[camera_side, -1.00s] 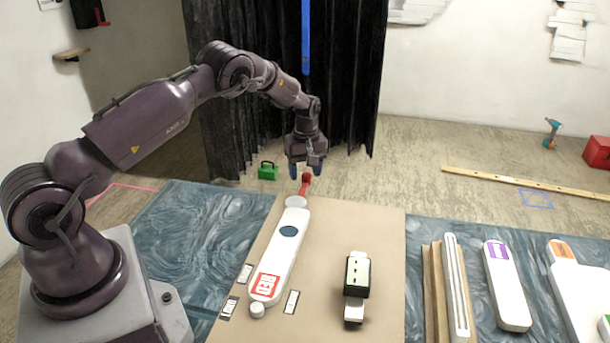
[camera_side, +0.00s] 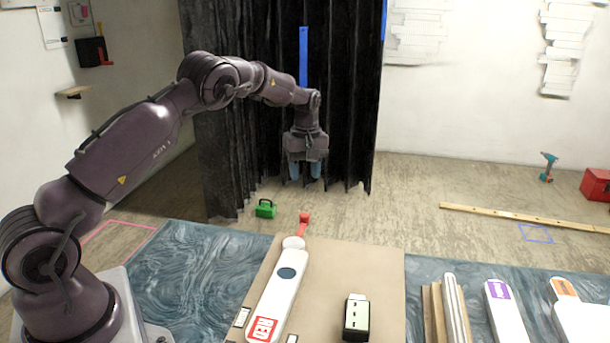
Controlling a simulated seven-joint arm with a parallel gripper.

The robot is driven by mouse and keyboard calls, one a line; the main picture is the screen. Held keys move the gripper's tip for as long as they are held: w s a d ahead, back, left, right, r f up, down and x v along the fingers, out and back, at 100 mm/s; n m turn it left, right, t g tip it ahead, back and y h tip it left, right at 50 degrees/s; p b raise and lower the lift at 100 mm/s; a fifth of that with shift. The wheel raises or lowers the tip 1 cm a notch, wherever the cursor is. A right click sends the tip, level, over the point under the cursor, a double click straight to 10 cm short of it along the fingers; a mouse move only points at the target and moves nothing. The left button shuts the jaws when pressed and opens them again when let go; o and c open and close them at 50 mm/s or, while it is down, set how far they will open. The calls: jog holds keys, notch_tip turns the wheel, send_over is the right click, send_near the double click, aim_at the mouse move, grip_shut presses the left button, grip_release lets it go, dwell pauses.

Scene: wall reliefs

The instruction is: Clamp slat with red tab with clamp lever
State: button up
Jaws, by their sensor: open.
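The white slat (camera_side: 278,296) lies on the tan board, running from lower left to upper right, with a dark blue oval on its middle. Its red tab (camera_side: 263,328), marked with letters, is at the near end, and the frame cuts off what lies below it. The red clamp lever (camera_side: 304,222) sticks up beyond the round white piece (camera_side: 293,243) at the slat's far end. Whether the lever presses on the slat I cannot tell. My gripper (camera_side: 305,175) points down with its blue fingertips apart and empty, above the lever and clear of it.
A black and pale green block (camera_side: 356,318) stands on the tan board (camera_side: 375,270) right of the slat. Other slats, with purple (camera_side: 498,290) and orange (camera_side: 565,287) tabs, lie at the right. The space around my gripper is free, with a black curtain (camera_side: 345,120) in the background.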

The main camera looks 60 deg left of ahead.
aim_at(298, 232)
jog(key=shift+m, duration=0.8)
jog(key=d, duration=0.2)
jog(key=w+d+f, duration=0.1)
jog(key=d, duration=0.3)
jog(key=shift+w+f, duration=0.2)
jog(key=shift+w, duration=0.05)
jog(key=c, duration=0.7)
jog(key=d+f+m+y, duration=0.1)
jog(key=d, duration=0.1)
jog(key=d+f+m+y, duration=0.1)
jog(key=d+m+y, duration=0.1)
jog(key=d, duration=0.1)
jog(key=w+d+f+m+y, duration=0.1)
jog(key=d+y, duration=0.1)
jog(key=d, duration=0.1)
jog(key=shift+f, duration=0.3)
grip_shut()
jog(key=a+f+y, duration=0.1)
jog(key=a+f, duration=0.4)
jog(key=w+a+f+m+y, duration=0.1)
jog(key=a+f, duration=0.1)
jog(key=a, duration=0.1)
jog(key=shift+w+f+t+y, duration=0.1)
jog(key=shift+f+t+y, duration=0.2)
jog(key=shift+f, duration=0.1)
jog(key=shift+s+a+r, duration=0.2)
jog(key=shift+s+a, duration=0.5)
jog(key=shift+a, duration=0.15)
jog(key=shift+s+a, duration=0.4)
jog(key=shift+a, duration=0.1)
